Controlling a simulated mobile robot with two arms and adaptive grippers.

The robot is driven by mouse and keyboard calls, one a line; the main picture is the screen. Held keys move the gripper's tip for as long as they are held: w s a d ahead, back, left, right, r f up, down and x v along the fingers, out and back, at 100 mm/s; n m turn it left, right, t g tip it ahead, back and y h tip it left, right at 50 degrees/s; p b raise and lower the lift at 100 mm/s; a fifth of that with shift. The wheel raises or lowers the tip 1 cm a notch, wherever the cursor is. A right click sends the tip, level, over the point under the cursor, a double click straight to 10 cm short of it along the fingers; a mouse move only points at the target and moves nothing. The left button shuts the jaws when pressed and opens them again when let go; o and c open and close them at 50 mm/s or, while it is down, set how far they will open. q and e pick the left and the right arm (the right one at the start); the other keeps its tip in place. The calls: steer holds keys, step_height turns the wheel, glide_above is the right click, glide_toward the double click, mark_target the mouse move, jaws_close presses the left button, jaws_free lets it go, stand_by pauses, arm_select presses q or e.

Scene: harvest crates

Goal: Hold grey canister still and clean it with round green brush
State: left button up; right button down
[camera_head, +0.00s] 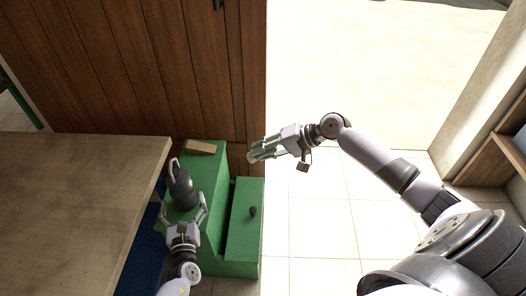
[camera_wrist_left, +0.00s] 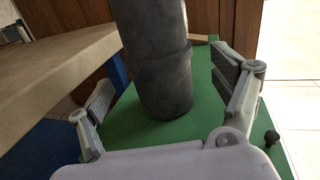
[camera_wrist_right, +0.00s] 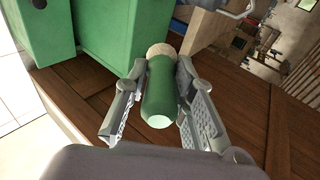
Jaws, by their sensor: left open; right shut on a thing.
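The grey canister (camera_head: 182,190) stands upright on a green stepped stand (camera_head: 212,164) in the head view. It also shows large in the left wrist view (camera_wrist_left: 160,65). My left gripper (camera_head: 186,212) is open, with its fingers spread on either side of the canister's lower part; in the left wrist view the fingers look apart from it. My right gripper (camera_head: 256,155) is in the air to the right of the stand. It is shut on the round green brush (camera_wrist_right: 160,95), whose pale bristle end (camera_wrist_right: 162,49) points away from the wrist.
A brown block (camera_head: 201,147) lies on the back of the stand. A small dark knob (camera_head: 253,211) is on the lower green part. A grey table (camera_head: 75,190) is close on the left. A wooden wall (camera_head: 150,70) stands behind. Tiled floor at the right is free.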

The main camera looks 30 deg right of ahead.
arm_select(q)
steer(key=shift+x, duration=2)
steer(key=shift+c, duration=0.2)
jaws_close()
